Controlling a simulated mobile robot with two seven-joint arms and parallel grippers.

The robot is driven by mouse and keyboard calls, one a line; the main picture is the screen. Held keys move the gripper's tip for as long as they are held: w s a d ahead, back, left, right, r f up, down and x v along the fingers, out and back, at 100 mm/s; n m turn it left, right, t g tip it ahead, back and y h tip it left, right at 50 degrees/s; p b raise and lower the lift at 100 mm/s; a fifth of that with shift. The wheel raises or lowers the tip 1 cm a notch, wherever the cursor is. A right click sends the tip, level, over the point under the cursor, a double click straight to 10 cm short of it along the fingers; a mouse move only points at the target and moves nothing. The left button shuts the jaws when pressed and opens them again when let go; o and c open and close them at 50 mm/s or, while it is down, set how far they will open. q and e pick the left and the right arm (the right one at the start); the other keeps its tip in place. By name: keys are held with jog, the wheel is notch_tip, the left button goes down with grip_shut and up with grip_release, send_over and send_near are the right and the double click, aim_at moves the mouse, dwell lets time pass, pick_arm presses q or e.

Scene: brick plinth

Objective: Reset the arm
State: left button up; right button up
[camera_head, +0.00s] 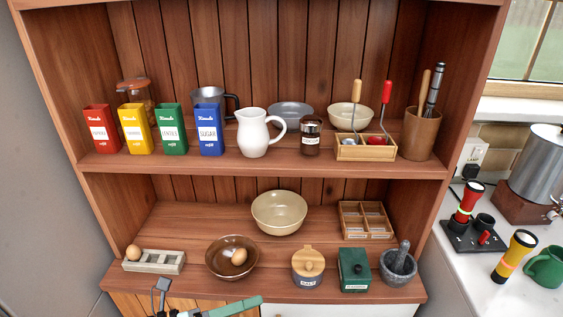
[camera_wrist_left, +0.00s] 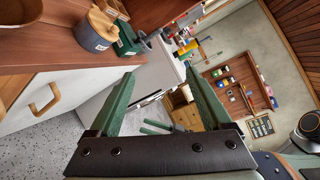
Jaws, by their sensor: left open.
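My left gripper (camera_head: 212,308) is at the bottom edge of the head view, low in front of the hutch's lower shelf, and only partly in frame. In the left wrist view its two green fingers (camera_wrist_left: 160,78) stand wide apart with nothing between them. It is clear of the shelf items. Small green bars (camera_wrist_left: 155,127) show beyond the fingers in the left wrist view; they may be my right gripper, but I cannot tell. My right arm does not show in the head view.
The wooden hutch's lower shelf holds an egg tray (camera_head: 154,261), brown bowl (camera_head: 232,257), salt jar (camera_head: 307,267), green box (camera_head: 354,270) and mortar (camera_head: 398,267). Tins and a white jug (camera_head: 254,133) stand above. A counter with flashlights (camera_head: 514,255) is at right.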

pick_arm(q)
jog(key=a+f+n+t+y, duration=0.3)
jog(key=n+t+y, duration=0.1)
jog(key=n, duration=0.7)
jog(key=a+f+n+t+y, duration=0.2)
jog(key=n+t+y, duration=0.2)
jog(key=n, duration=0.6)
jog(key=s+a+f+n+g+y, duration=0.2)
jog(key=s+f+n+g, duration=0.1)
jog(key=s+f+n, duration=0.3)
jog(key=s+a+f+n+g+y+p, duration=0.1)
jog(key=s+a+f+n+g+y, duration=0.1)
jog(key=s+f+n, duration=0.5)
jog(key=shift+a+f+n+g+y, duration=0.25)
jog(key=shift+f+n+g+y, duration=0.15)
jog(key=shift+y, duration=0.3)
